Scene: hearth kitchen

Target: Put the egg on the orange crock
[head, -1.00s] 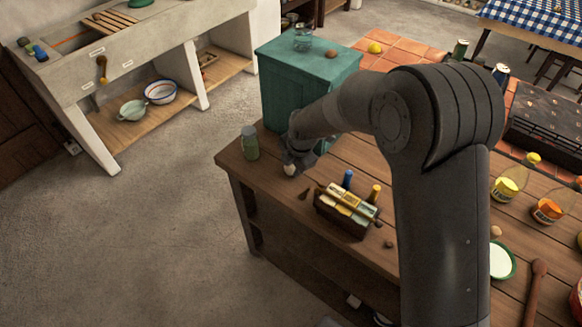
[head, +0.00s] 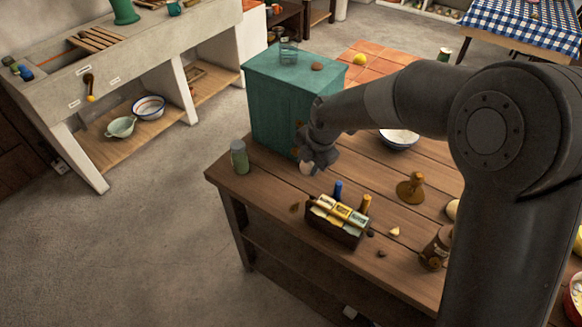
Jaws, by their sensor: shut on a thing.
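A pale egg (head: 306,167) is held at the tip of my gripper (head: 312,162), just above the wooden table near the teal cabinet. The gripper is shut on it; the fingers are small and partly hidden by the wrist. I cannot make out an orange crock in the head view now. My arm covers much of the right side of the table.
On the wooden table (head: 270,180) stand a grey-green jar (head: 239,157), a dark caddy (head: 335,232) with bottles beside it, a wooden stamp-like thing (head: 411,188), a brown jar (head: 437,250) and a white bowl (head: 398,138). The teal cabinet (head: 285,110) rises behind.

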